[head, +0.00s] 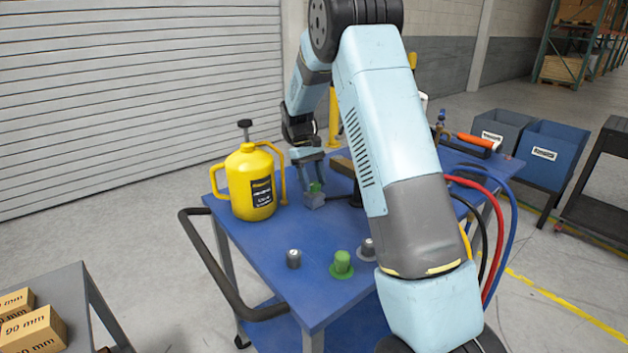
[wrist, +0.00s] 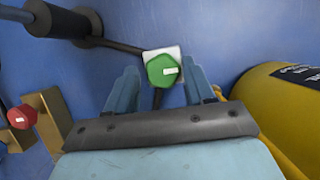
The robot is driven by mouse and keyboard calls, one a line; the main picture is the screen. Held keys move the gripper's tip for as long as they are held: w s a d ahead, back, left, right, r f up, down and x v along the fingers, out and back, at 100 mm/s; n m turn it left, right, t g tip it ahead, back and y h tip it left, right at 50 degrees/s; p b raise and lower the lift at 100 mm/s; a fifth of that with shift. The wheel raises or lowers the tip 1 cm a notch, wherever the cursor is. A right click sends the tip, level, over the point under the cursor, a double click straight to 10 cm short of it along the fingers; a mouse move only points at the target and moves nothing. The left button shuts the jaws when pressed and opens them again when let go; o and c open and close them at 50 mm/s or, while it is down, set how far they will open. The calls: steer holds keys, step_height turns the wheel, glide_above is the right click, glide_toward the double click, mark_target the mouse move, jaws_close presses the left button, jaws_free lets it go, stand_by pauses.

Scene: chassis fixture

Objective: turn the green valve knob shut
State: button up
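The green valve knob (wrist: 163,70) is hexagonal with a small white mark on top. It sits on a pale square block (wrist: 149,54) with dark lines running from it. In the head view the knob (head: 316,187) shows low between the fingers of my gripper (head: 311,177), on its grey block (head: 313,200). My gripper is open. In the wrist view one finger is on each side, with the knob just beyond the fingertips (wrist: 162,84). Blue table shows between each finger and the knob. I cannot tell how deep the fingers reach beside it.
A yellow canister (head: 250,184) stands close left of the gripper. A red knob (wrist: 22,116) on a tan bracket and a dark cylinder (wrist: 66,22) are nearby. A green capped piece (head: 342,265) and grey cylinders (head: 294,258) (head: 367,248) stand on the blue table (head: 262,243).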

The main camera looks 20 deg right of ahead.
steer(key=shift+o, duration=0.8)
steer(key=shift+a, duration=0.1)
steer(key=v, duration=1.3)
steer(key=shift+w+r, duration=0.25)
steer(key=shift+s+r, duration=0.1)
